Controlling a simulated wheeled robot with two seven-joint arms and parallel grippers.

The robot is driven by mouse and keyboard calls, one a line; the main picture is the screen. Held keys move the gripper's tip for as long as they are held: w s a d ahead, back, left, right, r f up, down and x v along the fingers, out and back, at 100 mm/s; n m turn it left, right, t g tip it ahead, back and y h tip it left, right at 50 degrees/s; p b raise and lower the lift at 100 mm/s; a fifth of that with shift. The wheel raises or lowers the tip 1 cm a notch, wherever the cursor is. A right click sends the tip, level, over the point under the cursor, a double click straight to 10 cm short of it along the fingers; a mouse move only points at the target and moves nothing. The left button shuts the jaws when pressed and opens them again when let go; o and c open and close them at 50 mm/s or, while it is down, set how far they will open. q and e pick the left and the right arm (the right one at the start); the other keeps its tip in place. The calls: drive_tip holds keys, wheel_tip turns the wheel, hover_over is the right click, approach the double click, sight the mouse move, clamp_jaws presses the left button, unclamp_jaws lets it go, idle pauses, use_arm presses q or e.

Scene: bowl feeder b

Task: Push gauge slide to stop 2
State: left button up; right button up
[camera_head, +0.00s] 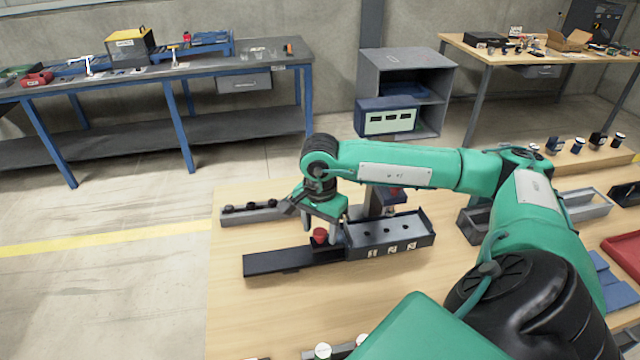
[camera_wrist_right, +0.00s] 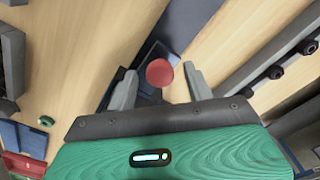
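The gauge is a dark grey box (camera_head: 405,239) with three numbered white labels on its front, standing on the wooden table. A long dark rail (camera_head: 275,263) runs out of it to the left. The red knob (camera_head: 320,236) of the slide stands on the rail close to the left end of the box. My right gripper (camera_head: 322,238) is down at the knob. In the right wrist view the red knob (camera_wrist_right: 160,73) sits between its two grey fingers (camera_wrist_right: 161,88), with gaps on both sides, so the gripper is open around it. My left gripper is in neither view.
A grey strip with black knobs (camera_head: 250,212) lies behind the rail. Grey trays (camera_head: 590,205), a red tray (camera_head: 628,252) and blue pieces (camera_head: 612,280) lie to the right, near my arm. The table front left of the rail is clear.

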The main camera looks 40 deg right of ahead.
wheel_tip(320, 180, up, 14)
drive_tip(key=b, duration=0.2)
idle(0.4)
drive_tip(key=shift+f, duration=0.15)
idle(0.3)
